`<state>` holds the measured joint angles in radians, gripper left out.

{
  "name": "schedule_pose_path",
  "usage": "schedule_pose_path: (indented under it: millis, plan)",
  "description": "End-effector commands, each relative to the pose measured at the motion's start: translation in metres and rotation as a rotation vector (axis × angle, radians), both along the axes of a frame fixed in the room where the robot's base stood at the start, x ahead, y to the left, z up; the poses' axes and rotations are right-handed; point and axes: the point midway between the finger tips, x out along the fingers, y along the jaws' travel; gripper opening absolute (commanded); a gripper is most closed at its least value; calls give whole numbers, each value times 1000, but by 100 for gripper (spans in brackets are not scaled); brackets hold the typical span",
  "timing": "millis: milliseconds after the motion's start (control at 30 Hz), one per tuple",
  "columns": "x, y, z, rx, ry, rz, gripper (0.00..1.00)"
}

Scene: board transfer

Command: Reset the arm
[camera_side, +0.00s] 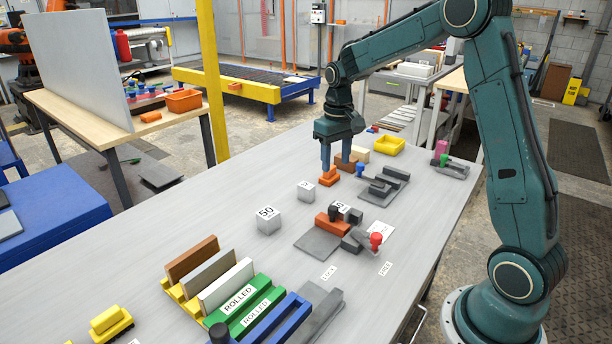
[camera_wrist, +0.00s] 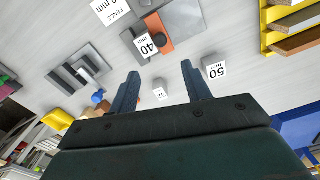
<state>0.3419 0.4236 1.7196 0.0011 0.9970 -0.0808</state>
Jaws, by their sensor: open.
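My gripper (camera_side: 336,166) hangs fingers-down over the far part of the grey table. In the wrist view its two fingers (camera_wrist: 160,72) are spread well apart with nothing held between them. In the side view an orange block (camera_side: 329,176) is just below the fingers; whether they touch it cannot be told. Brown, grey and white boards (camera_side: 212,272) stand upright in a yellow rack at the front left. The ends of the boards also show at the top right of the wrist view (camera_wrist: 296,22).
Cubes marked 50 (camera_side: 269,222) and a smaller cube (camera_side: 306,191) stand left of a clamp fixture (camera_side: 318,244). A grey slotted block (camera_side: 384,188), blue knob (camera_side: 360,169) and yellow tray (camera_side: 388,146) are nearby. A green rack labelled ROLLED (camera_side: 243,303) is in front.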

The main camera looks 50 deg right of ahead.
Motion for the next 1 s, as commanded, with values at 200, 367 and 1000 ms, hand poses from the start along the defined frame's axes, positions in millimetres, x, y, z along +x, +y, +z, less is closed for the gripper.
schedule_pose_path:
  millis: [200,367,1000]
  plan:
    - [-7,10,13,-7,-21,12,48]
    - [-20,26,35,-18,-55,32,48]
    - [-120,102,110,-59,-248,136,48]
